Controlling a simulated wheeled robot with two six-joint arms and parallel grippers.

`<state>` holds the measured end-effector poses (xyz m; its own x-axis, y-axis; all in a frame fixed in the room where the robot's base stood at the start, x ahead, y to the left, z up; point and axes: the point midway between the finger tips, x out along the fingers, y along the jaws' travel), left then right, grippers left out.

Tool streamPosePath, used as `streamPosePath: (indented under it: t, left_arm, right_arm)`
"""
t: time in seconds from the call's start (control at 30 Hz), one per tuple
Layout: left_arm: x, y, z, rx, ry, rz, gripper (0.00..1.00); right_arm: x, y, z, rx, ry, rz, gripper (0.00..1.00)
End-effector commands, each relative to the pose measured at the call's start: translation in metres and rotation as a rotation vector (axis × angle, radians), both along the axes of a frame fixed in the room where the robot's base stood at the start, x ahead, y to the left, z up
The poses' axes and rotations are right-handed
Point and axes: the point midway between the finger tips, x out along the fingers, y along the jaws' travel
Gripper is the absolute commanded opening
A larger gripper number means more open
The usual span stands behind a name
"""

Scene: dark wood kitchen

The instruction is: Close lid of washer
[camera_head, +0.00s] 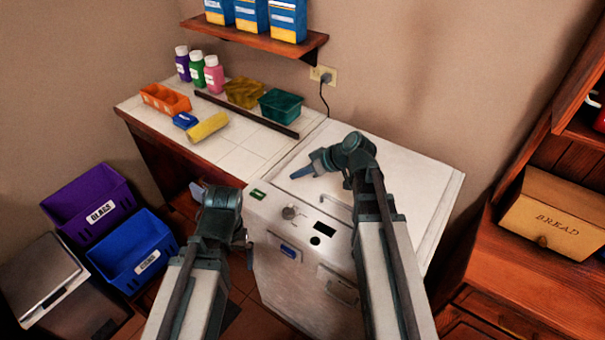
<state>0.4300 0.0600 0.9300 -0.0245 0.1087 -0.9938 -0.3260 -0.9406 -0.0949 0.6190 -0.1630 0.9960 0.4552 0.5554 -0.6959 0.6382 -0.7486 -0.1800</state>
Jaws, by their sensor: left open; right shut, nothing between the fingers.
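The white washer (300,265) stands in the middle, with a knob, a dark display and a button on its front panel. Its lid (415,185) appears to lie flat on top, level with the washer's top; a small gap at its edge cannot be ruled out. My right gripper (302,173) is shut and empty over the left part of the lid, pointing left; contact cannot be told. My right arm hides part of the lid and front. My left gripper (198,189) is open, left of the washer's front, apart from the lid; its fingers are mostly hidden.
A tiled counter (235,160) with bottles, an orange tray and sponges adjoins the washer on the left. Purple (88,200) and blue (130,250) bins stand on the floor at left. A wooden cabinet with a bread box (555,215) stands at right.

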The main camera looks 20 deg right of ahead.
Motion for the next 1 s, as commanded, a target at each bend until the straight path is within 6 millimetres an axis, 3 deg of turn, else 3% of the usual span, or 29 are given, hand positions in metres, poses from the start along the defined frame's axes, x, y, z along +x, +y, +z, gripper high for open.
streamPosePath:
  t: [0.07,0.43,0.87,1.0]
  left_arm:
    - [0.000,0.000,0.020,0.000,0.000,0.000,1.00]
    - [0.000,0.000,0.073,0.000,0.000,-0.001,1.00]
    - [0.000,0.000,0.079,0.000,0.000,-0.001,1.00]
    - [0.000,0.000,0.079,0.000,0.000,-0.001,1.00]
  right_arm:
    - [0.001,0.005,0.020,0.000,-0.001,0.001,0.00]
    - [-0.044,-0.034,0.073,0.000,0.000,-0.003,0.00]
    - [-0.053,-0.042,0.080,-0.001,-0.001,0.000,0.00]
    - [-0.057,-0.031,0.074,-0.010,0.036,0.008,0.00]
